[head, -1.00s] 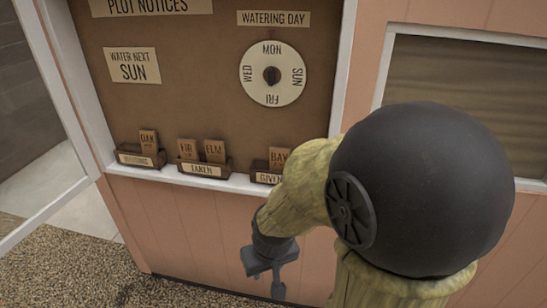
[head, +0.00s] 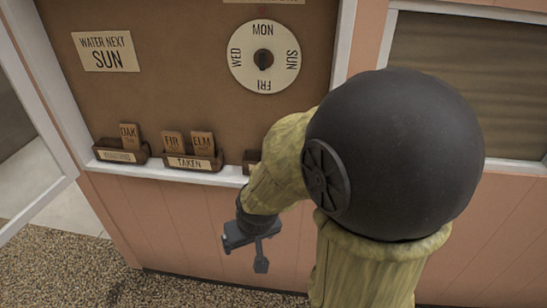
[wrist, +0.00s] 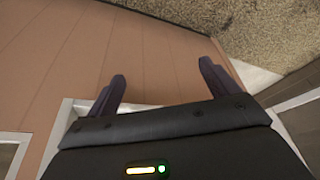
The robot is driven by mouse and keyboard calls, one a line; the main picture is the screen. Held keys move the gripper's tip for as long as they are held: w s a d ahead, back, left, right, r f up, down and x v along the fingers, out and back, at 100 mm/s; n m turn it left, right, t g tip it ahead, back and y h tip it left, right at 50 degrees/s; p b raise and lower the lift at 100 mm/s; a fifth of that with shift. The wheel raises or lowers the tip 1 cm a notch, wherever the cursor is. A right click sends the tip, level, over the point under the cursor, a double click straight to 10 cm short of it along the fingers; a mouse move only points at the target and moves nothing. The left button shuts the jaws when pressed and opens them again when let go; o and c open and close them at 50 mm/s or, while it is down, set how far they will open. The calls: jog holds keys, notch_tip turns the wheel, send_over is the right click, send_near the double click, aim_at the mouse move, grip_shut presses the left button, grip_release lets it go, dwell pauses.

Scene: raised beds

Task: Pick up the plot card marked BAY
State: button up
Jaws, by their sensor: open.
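The BAY card does not show now; my arm covers its place in the head view. Only the left end of its tray (head: 250,160) shows, at the right of the ledge. The OAK card (head: 129,137) stands in the left tray (head: 121,155). The FIR card (head: 172,143) and ELM card (head: 202,144) stand in the tray labelled TAKEN (head: 190,163). My gripper (head: 244,254) is open and empty, below the ledge in front of the pink boards. Its two fingers stand apart in the wrist view (wrist: 163,82), with no card between them.
A notice board (head: 180,105) carries a WATER NEXT SUN sign (head: 106,52) and a round day dial (head: 264,57). A white ledge (head: 215,178) runs under the trays. A shuttered window (head: 470,90) is at the right. Gravel ground (head: 60,260) lies below, clear.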

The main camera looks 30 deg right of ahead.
jog(key=w+f+m+t+b, duration=0.1)
jog(key=w+f+t+b, duration=0.1)
jog(key=w+t+b, duration=0.45)
jog(key=w+d+r+m+t+h+b, duration=0.4)
jog(key=w+d+r+m+h+b, duration=0.1)
jog(key=d+h, duration=0.4)
jog(key=shift+r+m+t+h+b, duration=0.4)
jog(key=shift+h+b, duration=0.2)
jog(key=shift+b, duration=0.5)
jog(key=shift+w+r+p, duration=0.15)
jog(key=shift+p, duration=0.15)
